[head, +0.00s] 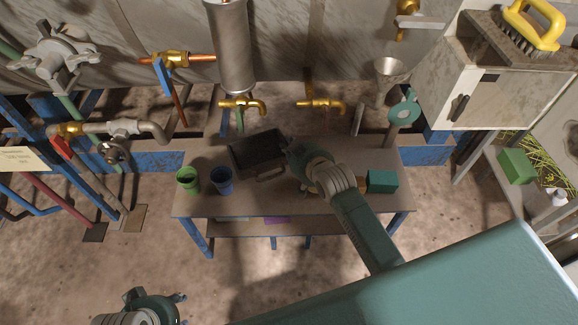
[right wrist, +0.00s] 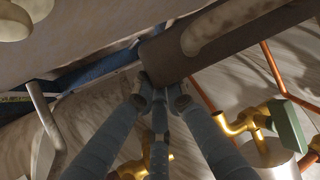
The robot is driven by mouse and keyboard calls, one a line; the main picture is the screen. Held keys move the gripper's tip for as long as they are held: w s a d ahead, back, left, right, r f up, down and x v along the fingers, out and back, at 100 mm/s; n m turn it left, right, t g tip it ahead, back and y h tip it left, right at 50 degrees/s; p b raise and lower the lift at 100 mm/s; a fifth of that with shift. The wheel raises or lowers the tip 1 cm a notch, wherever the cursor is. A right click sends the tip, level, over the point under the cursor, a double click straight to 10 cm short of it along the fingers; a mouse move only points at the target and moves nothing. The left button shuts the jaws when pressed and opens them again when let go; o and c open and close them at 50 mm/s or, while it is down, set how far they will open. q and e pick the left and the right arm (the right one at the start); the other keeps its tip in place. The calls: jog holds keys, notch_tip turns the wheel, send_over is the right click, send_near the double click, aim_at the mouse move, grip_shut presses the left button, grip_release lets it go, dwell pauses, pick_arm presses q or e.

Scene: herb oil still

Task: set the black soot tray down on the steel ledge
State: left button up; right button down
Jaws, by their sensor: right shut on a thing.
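The black soot tray (head: 255,150) is over the left-middle part of the bench top, tilted a little in the picture. My right gripper (head: 288,151) is shut on the tray's right side. In the right wrist view the fingers (right wrist: 163,90) close at the edge of the dark tray (right wrist: 165,52). I cannot tell whether the tray touches the surface below. The long brownish bench top on blue legs (head: 330,205) looks like the steel ledge. My left gripper (head: 155,295) is empty, low at the left, away from the bench, its fingers apart.
A teal box (head: 382,181) is at the bench's right. Brass taps (head: 320,104) and a steel column (head: 232,45) are behind. The front middle of the bench is clear.

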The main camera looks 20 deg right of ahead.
notch_tip(320, 180, down, 3)
jog(key=shift+r+b, duration=0.15)
jog(key=shift+b, duration=0.2)
jog(key=shift+f, duration=0.6)
pick_arm(q)
jog(key=shift+b+v, duration=0.75)
jog(key=shift+v, duration=0.55)
pick_arm(e)
jog(key=shift+f, duration=1.6)
pick_arm(q)
jog(key=shift+s+a, duration=0.1)
jog(key=shift+s, duration=0.05)
pick_arm(e)
jog(key=c, duration=1.8)
grip_release()
jog(key=shift+f, duration=0.1)
